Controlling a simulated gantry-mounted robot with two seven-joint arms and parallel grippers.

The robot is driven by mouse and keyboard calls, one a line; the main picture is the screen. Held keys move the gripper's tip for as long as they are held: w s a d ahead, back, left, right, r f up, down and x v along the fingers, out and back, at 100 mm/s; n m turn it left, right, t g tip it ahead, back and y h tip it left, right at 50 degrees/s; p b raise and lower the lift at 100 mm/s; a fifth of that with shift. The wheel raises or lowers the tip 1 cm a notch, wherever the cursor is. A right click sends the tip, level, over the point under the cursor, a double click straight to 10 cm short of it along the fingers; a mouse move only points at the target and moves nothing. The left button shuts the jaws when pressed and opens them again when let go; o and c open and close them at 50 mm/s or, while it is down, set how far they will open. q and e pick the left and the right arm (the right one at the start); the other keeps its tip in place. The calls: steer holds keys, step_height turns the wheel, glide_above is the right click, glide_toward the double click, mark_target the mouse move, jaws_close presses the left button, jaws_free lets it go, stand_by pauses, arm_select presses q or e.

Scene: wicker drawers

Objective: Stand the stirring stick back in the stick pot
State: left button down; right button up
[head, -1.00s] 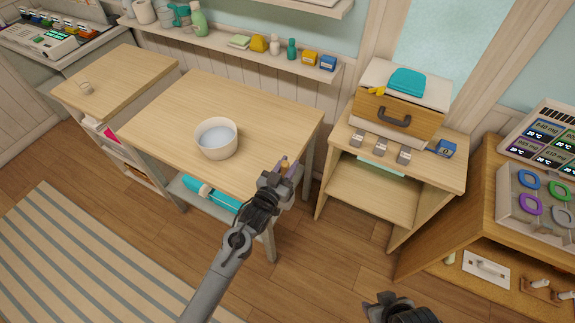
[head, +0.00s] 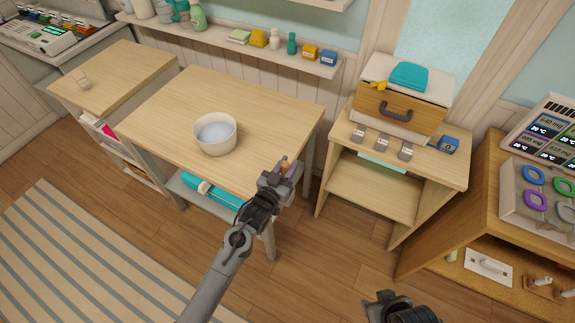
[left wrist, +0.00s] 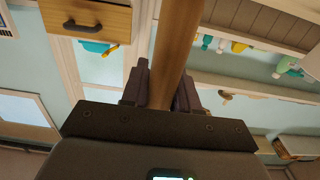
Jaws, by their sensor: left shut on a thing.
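My left gripper (head: 284,170) is shut on a wooden stick, the stirring stick (left wrist: 178,45), which runs away between the fingers in the left wrist view. In the head view only a small brown bit of the stick shows between the fingers. The gripper is near the front right corner of the middle table, to the right of the white bowl (head: 215,147). I cannot tell which vessel is the stick pot. My right gripper (head: 398,306) is at the bottom edge, its jaws unclear.
The middle table (head: 260,98) is bare around the bowl. A wall shelf (head: 230,44) with bottles and small boxes runs behind it. A wooden drawer box (head: 390,112) stands on the stand at right. A tray (head: 518,215) with coloured rings lies far right.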

arm_select(q)
steer(key=shift+f+b, duration=0.5)
steer(key=shift+f, duration=0.25)
steer(key=c, duration=0.8)
jaws_free()
steer(key=shift+s, duration=0.1)
steer(key=shift+p+v, duration=1.15)
steer(key=shift+v, duration=4.2)
steer(key=shift+a+f, duration=0.1)
